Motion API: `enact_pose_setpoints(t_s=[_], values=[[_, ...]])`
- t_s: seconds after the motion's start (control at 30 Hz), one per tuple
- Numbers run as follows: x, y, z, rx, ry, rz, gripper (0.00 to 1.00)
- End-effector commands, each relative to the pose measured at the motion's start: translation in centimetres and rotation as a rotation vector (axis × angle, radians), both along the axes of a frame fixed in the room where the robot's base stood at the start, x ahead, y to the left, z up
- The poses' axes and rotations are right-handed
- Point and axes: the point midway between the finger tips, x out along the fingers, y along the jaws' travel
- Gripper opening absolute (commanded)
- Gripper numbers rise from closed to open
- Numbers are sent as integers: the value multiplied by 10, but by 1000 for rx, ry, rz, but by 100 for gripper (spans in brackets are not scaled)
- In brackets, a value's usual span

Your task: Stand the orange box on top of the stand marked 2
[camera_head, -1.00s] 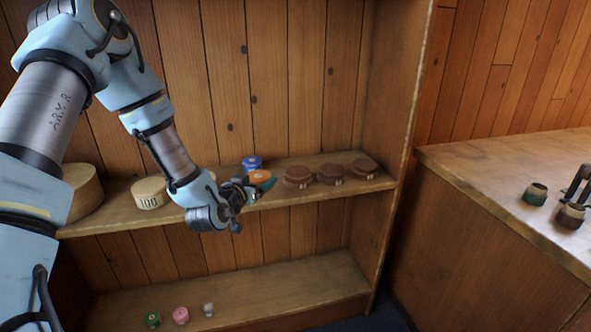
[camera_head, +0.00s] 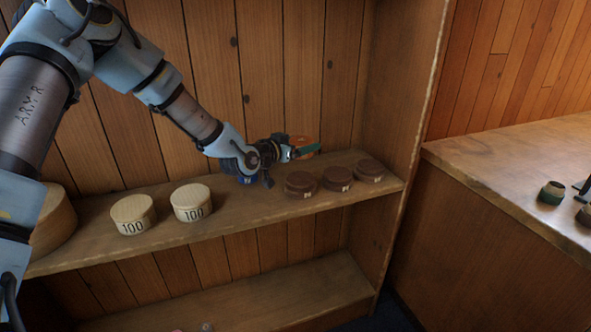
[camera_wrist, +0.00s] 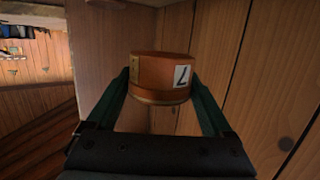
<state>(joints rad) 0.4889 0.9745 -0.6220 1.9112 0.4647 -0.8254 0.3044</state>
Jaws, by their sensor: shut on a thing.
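My gripper (camera_head: 296,152) is shut on the orange box (camera_head: 304,144), a round one, and holds it above the shelf, behind and above the brown round pieces. In the wrist view the orange box (camera_wrist: 158,70) sits between both green fingers (camera_wrist: 160,95), with a white label bearing a dark mark like a 7. Three brown round pieces (camera_head: 301,185), (camera_head: 338,178), (camera_head: 369,170) stand in a row on the shelf with small white labels. Their marks are too small to read, so I cannot tell which thing is the stand marked 2.
A blue thing (camera_head: 247,180) is partly hidden behind my gripper. Two pale round boxes marked 100 (camera_head: 132,214), (camera_head: 191,203) and a larger pale round box (camera_head: 52,222) stand left on the shelf (camera_head: 240,215). A side wall (camera_head: 392,95) closes the right. A counter (camera_head: 510,175) holds dark cups.

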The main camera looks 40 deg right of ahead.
Motion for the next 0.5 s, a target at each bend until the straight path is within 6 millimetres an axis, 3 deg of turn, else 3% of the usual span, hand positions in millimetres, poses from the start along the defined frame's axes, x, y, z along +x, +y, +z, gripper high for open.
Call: enact_pose_setpoints(t_s=[0.13, 0.5], values=[[0, 0, -24, 1, 3, 1, 29], [-1, 0, -64, 1, 3, 1, 29]])
